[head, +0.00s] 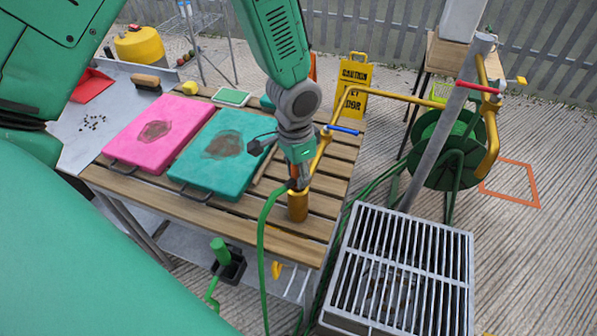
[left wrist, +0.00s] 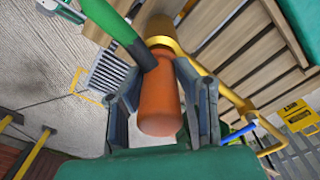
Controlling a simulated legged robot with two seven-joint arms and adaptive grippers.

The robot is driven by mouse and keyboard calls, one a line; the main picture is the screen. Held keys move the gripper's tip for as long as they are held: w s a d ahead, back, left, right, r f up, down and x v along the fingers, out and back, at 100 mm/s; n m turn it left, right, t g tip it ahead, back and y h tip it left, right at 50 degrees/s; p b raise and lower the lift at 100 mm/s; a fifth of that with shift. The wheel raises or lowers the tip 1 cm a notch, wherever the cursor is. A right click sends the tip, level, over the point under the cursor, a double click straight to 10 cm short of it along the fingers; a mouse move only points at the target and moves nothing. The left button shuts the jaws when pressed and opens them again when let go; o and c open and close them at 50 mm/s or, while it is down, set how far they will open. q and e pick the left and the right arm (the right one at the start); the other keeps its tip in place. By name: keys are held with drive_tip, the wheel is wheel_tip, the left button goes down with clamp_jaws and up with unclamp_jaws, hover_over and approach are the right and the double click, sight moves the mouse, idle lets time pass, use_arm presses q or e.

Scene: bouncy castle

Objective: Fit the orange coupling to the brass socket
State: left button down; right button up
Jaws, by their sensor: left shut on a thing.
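My left gripper (head: 297,183) points down over the slatted table's front right part. In the left wrist view, its two grey fingers (left wrist: 164,100) are shut around the orange coupling (left wrist: 160,98). The green hose (left wrist: 124,32) runs to the coupling's side. The brass socket (left wrist: 163,33) is right beyond the coupling's far end, roughly in line with it. I cannot tell whether they touch or how far they overlap. In the head view, the socket (head: 298,207) is a short gold cylinder just below the fingers, and the coupling is mostly hidden. My right gripper is not in view.
A yellow pipe (head: 400,95) with a blue lever (head: 343,130) passes close beside my left gripper. A pink pad (head: 160,128) and a teal pad (head: 222,155) lie on the table (head: 205,207). A metal grate (head: 400,270) and hose reel (head: 440,150) stand to the right.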

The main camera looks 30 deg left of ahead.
use_arm(q)
drive_tip(key=shift+f+b, duration=0.5)
drive_tip(key=shift+f, duration=0.4)
idle(0.3)
drive_tip(key=c, duration=1.1)
unclamp_jaws()
drive_tip(key=shift+c, duration=0.2)
drive_tip(key=shift+r, duration=0.1)
drive_tip(key=shift+r, duration=0.35)
wheel_tip(320, 180, up, 11)
drive_tip(key=shift+a, duration=0.15)
